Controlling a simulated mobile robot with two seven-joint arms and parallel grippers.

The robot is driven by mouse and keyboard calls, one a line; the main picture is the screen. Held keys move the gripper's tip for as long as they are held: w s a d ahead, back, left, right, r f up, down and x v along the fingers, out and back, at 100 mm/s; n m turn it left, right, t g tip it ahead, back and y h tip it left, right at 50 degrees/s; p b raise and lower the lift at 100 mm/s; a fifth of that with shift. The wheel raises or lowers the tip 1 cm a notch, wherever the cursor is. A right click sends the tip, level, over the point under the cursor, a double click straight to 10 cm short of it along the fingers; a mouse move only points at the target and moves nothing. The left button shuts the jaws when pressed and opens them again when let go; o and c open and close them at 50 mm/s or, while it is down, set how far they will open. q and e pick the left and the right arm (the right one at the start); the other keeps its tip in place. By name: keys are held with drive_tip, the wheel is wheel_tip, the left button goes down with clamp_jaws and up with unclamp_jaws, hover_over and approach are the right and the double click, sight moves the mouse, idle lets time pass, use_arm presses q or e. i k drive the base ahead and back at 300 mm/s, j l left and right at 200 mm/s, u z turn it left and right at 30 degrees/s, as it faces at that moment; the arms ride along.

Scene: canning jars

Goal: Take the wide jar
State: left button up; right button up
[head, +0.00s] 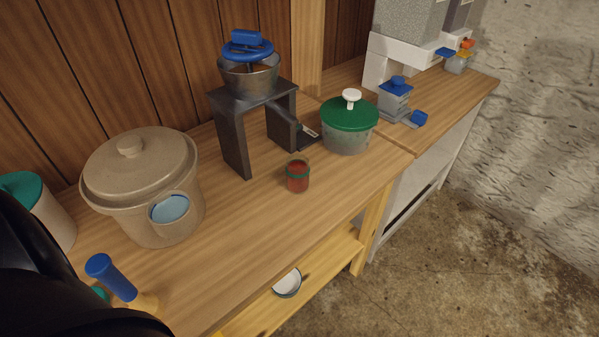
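A small jar (297,178) with red contents and a dark green band near its top stands upright on the wooden counter in the head view. It is in front of the dark stand of a food mill. A wider grey, translucent pot (346,140) with a green lid and white knob stands behind it to the right. I cannot tell for certain which one is called the wide jar. Neither of my grippers is in view. A black part, probably of my own arm, fills the lower left corner.
A food mill (249,75) on a dark stand, a large beige lidded crock (140,185) and a blue-handled tool (110,275) stand on the counter (250,215). A white bowl (287,283) sits on the shelf below. The counter's front strip is clear.

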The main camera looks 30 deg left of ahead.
sight(298, 170)
drive_tip(key=i+l, duration=0.25)
drive_tip(key=i, duration=0.15)
drive_tip(key=i+l, duration=0.25)
drive_tip(key=i, duration=0.2)
drive_tip(key=i+u, duration=0.1)
drive_tip(key=u, duration=0.3)
drive_tip(key=i+l+u, duration=0.1)
drive_tip(key=u, duration=0.35)
drive_tip(key=i+l+u, duration=0.1)
drive_tip(key=u, duration=0.3)
drive_tip(key=k+l, duration=0.05)
drive_tip(key=l, duration=0.05)
